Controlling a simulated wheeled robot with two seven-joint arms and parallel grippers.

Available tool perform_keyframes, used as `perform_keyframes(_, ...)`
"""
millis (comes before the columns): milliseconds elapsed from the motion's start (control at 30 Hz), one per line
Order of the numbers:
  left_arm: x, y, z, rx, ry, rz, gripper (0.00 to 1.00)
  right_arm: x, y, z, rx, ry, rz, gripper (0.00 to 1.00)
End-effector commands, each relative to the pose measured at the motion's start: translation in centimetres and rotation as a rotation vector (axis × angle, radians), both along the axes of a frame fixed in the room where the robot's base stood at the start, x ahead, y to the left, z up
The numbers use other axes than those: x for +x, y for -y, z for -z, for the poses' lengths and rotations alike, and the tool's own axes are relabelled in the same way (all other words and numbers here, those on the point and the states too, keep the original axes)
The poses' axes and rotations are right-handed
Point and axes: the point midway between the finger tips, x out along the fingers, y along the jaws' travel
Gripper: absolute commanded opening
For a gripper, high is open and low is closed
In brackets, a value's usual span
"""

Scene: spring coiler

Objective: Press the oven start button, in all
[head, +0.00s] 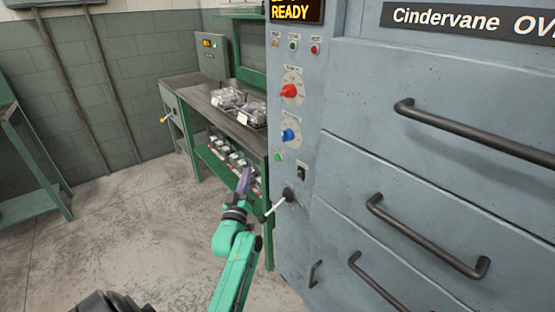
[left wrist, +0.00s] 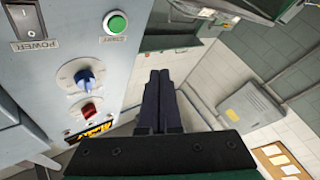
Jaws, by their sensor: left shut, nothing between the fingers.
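The oven (head: 345,120) fills the right of the head view, and its display (head: 294,10) reads READY. The round green start button (head: 278,157) is low on its front panel, left of the black power switch (head: 302,173). In the left wrist view the button (left wrist: 116,23) is labelled START. My left gripper (head: 246,174) is shut and empty, left of the panel and a little lower than the button in the head view. Its fingertips also show in the left wrist view (left wrist: 159,76), apart from the button. My right gripper is not in view.
A red knob (head: 289,91) and a blue knob (head: 289,135) sit above the button. A lever (head: 278,203) juts from the panel below, close to my left gripper. Behind stands a green workbench (head: 190,92) with clear-covered trays. Open floor lies at the left.

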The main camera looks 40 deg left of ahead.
Motion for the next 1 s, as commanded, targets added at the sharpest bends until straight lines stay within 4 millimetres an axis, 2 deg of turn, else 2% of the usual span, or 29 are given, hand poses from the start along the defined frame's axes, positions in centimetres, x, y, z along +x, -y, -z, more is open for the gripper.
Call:
perform_keyframes(167,1.7,0.5,0.2,-0.003,0.003,0.0,0.0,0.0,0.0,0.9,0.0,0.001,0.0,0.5)
perform_keyframes(600,7.5,2.3,0.2,-0.001,0.0,0.002,0.0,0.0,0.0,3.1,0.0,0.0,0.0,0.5)
perform_keyframes(733,8.2,2.5,0.1,-0.001,-0.001,0.002,0.0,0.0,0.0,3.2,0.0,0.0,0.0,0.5)
perform_keyframes(1000,8.3,2.5,0.0,0.0,-0.001,0.002,0.0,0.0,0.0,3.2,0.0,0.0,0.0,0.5)
